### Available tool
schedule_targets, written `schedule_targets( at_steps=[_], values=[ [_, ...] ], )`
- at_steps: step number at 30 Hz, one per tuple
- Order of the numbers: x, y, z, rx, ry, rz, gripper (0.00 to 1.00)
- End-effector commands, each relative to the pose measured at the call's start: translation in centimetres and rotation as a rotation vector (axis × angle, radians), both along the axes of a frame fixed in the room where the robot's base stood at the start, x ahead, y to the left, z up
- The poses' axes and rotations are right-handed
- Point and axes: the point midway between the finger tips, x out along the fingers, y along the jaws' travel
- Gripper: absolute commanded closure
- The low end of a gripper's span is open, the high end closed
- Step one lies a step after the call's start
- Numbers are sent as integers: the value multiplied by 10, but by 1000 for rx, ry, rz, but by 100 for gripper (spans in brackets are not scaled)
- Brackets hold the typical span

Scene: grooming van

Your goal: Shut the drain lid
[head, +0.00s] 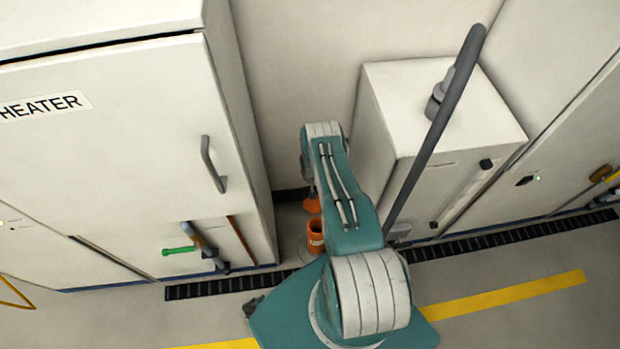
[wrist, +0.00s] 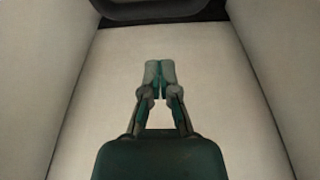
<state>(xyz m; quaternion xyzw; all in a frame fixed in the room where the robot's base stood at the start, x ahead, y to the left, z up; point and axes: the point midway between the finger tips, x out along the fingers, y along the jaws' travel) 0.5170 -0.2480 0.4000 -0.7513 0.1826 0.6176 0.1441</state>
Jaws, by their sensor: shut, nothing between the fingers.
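I cannot make out a drain lid for certain in either view. A black slotted drain grate (head: 510,237) runs along the floor, and my arm covers its middle. My gripper (wrist: 159,66) shows in the wrist view with its fingertips together and nothing between them, in front of a plain pale surface.
A white heater cabinet (head: 110,140) stands left of the gap, a lower white cabinet (head: 440,120) right of it. A grey pole (head: 436,130) leans by the lower cabinet. An orange cup-like object (head: 315,236) stands on the floor in the gap. A yellow stripe (head: 510,294) marks open floor.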

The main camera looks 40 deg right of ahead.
Motion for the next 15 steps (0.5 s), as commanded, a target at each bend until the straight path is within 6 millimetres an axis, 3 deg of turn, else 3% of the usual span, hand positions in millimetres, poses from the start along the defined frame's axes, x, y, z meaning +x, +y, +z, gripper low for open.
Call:
schedule_targets(
  at_steps=[6, 15],
  values=[
    [3, -2, -24, 1, 0, 0, 100],
    [7, -4, -41, 0, 0, 0, 100]
  ],
)
